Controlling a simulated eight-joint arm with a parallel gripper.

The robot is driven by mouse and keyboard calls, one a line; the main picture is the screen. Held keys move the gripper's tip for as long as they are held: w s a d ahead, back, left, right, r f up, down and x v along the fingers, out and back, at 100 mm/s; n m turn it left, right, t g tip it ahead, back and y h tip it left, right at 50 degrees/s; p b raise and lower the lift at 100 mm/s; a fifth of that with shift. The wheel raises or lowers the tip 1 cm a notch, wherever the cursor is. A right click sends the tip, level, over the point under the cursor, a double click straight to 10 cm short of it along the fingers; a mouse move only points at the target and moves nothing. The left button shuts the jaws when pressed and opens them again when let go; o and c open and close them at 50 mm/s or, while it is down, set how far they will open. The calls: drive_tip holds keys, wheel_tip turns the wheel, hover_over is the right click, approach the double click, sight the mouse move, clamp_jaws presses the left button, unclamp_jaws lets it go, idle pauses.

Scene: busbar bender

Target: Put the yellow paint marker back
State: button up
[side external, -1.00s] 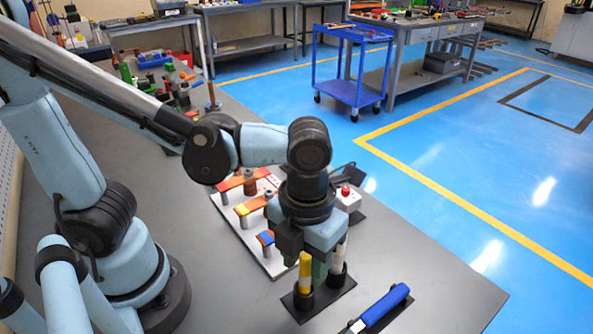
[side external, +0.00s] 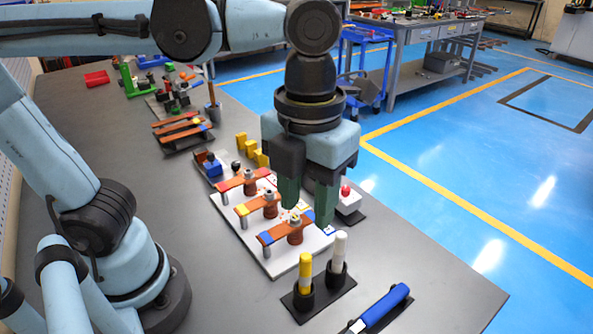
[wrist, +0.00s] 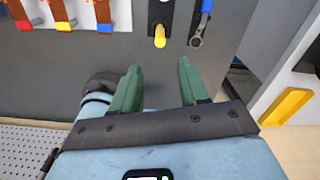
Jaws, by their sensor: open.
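The yellow paint marker (side external: 305,272) stands upright in the left cup of a black two-cup holder (side external: 302,312). A white marker (side external: 339,252) stands upright in the right cup. My gripper (side external: 308,202) is open and empty, its green fingers pointing down, above and behind the markers and apart from them. In the wrist view the yellow marker (wrist: 160,37) shows beyond my open fingers (wrist: 159,67), with nothing between them.
A white board (side external: 245,235) with several copper bars on posts lies behind the holder. A box with a red button (side external: 346,198) stands right of my fingers. A blue-handled tool (side external: 385,305) lies at the front right.

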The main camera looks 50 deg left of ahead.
drive_tip(key=w+a+f+n+t, duration=0.3)
drive_tip(key=a+n, duration=0.4)
drive_tip(key=n, duration=0.9)
drive_tip(key=w+a+f+n+t, duration=0.3)
drive_tip(key=a+n, duration=0.5)
drive_tip(key=n, duration=0.9)
drive_tip(key=shift+w+a+f+t, duration=0.25)
drive_tip(key=shift+f+t, duration=0.25)
drive_tip(key=shift+t, duration=0.1)
